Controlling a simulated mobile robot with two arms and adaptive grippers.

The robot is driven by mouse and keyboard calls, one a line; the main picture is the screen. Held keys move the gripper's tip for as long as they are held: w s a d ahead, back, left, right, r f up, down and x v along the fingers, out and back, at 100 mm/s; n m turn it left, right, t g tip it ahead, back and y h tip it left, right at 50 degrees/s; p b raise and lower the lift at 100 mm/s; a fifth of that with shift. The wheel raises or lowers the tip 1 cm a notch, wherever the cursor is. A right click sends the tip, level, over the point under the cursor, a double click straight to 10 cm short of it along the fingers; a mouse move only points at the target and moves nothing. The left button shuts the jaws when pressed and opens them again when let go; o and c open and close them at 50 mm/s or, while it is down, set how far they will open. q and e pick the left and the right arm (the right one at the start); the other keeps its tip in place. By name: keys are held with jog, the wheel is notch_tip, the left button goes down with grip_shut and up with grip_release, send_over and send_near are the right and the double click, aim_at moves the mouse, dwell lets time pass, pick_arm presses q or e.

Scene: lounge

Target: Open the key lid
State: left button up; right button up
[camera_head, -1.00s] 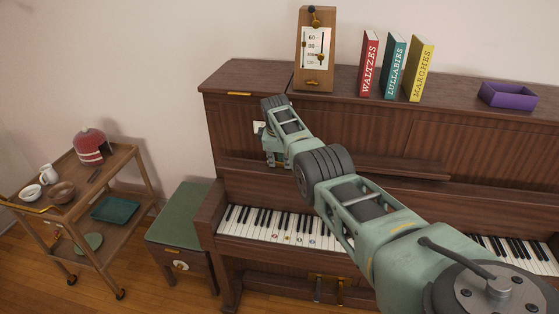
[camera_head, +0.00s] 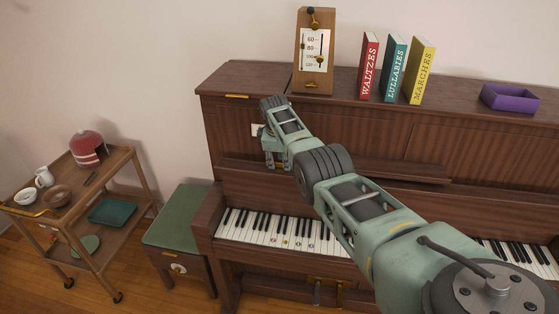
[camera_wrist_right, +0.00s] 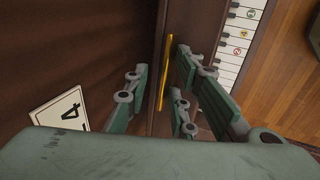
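The upright piano (camera_head: 330,135) has its keys (camera_head: 265,227) uncovered. The key lid (camera_head: 235,178) appears folded back above them. In the right wrist view, a brass strip handle (camera_wrist_right: 166,72) runs along the lid's edge, with keys (camera_wrist_right: 232,52) to its right. My right gripper (camera_head: 273,164) hangs in front of the piano's left half. In the wrist view its fingers (camera_wrist_right: 160,68) are apart, one on each side of the strip; I cannot tell whether they touch it. In the head view my arm hides part of the lid and keyboard. My left gripper is out of view.
A wooden metronome (camera_head: 314,85), three books (camera_head: 395,68) and a purple tray (camera_head: 510,97) stand on the piano top. A green stool (camera_head: 180,215) and a wooden trolley (camera_head: 125,205) with dishes stand at left. A white card (camera_wrist_right: 60,112) marked 4 is on the front panel.

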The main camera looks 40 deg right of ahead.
jog(key=shift+a, duration=0.1)
dwell(0.3)
jog(key=shift+s+a+r, duration=0.15)
jog(key=shift+r, duration=0.55)
jog(key=v, duration=1)
jog(key=shift+r, duration=0.3)
jog(key=shift+s, duration=0.1)
